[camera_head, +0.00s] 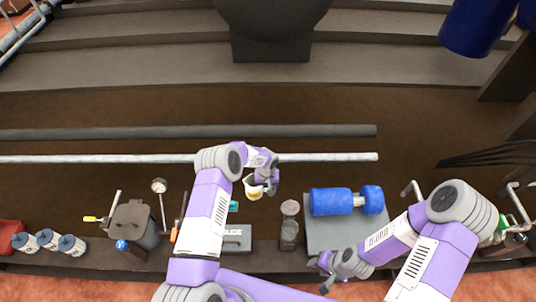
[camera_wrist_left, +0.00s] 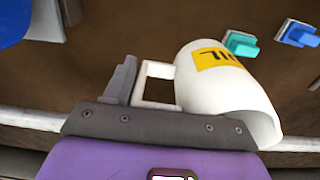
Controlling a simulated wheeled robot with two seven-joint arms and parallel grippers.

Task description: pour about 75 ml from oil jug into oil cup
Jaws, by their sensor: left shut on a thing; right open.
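The oil jug is white with a yellow label; it hangs in the head view (camera_head: 253,190) and fills the right of the left wrist view (camera_wrist_left: 225,95). My left gripper (camera_head: 268,183) is shut on the jug at its square handle and holds it in the air above the bench. My right gripper (camera_head: 326,271) is open and empty, low at the front, right of that vessel.
A blue cylinder (camera_head: 331,202) lies on a grey block at right. A dark box (camera_head: 237,238) stands left of the clear vessel. A dark container (camera_head: 133,218), a round-headed gauge (camera_head: 159,187) and several small canisters (camera_head: 48,238) are further left. A pale rail (camera_head: 330,157) runs behind.

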